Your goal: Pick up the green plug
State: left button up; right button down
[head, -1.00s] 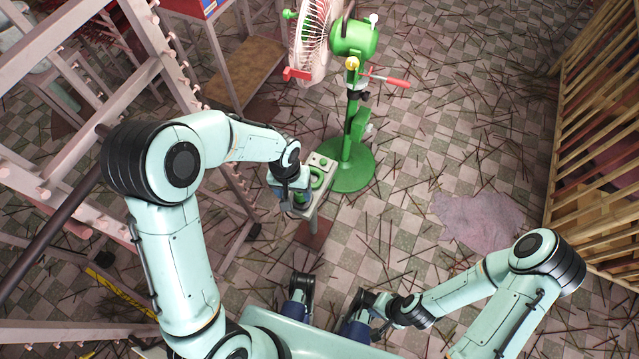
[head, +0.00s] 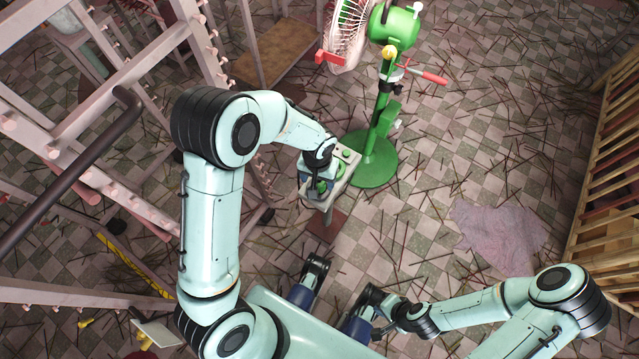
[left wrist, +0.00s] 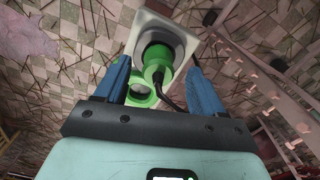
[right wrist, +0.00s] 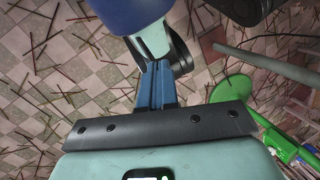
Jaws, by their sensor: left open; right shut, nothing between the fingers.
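The green plug (left wrist: 157,62) shows in the left wrist view, with a black cable curving from it. It sits at a dark round opening in the pale socket panel (left wrist: 178,22), between my left gripper's blue fingers. My left gripper (left wrist: 160,80) is open, with a gap visible on each side of the plug. In the head view, my left gripper (head: 316,182) is over the small stand (head: 348,172) and hides most of the plug. My right gripper (right wrist: 155,85) is shut and empty, away from the stand and low near my body.
A green fan (head: 393,25) on a round green base (head: 371,160) stands just behind the stand. A pale rack (head: 130,75) fills the left side. A slatted wooden frame (head: 610,170) stands at right. Thin sticks litter the tiled floor, and a pinkish cloth (head: 497,232) lies there.

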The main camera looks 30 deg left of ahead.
aim_at(319, 182)
pick_arm(q)
notch_tip(319, 182, down, 3)
jog(key=shift+w+f+b, duration=0.1)
jog(key=shift+f+b, duration=0.1)
jog(key=shift+b, duration=0.1)
pick_arm(e)
jog(key=shift+w+d+f, duration=0.2)
jog(key=shift+w+f, duration=0.3)
pick_arm(q)
jog(key=shift+c, duration=0.3)
jog(key=c, duration=1.1)
jog(key=shift+r, duration=0.1)
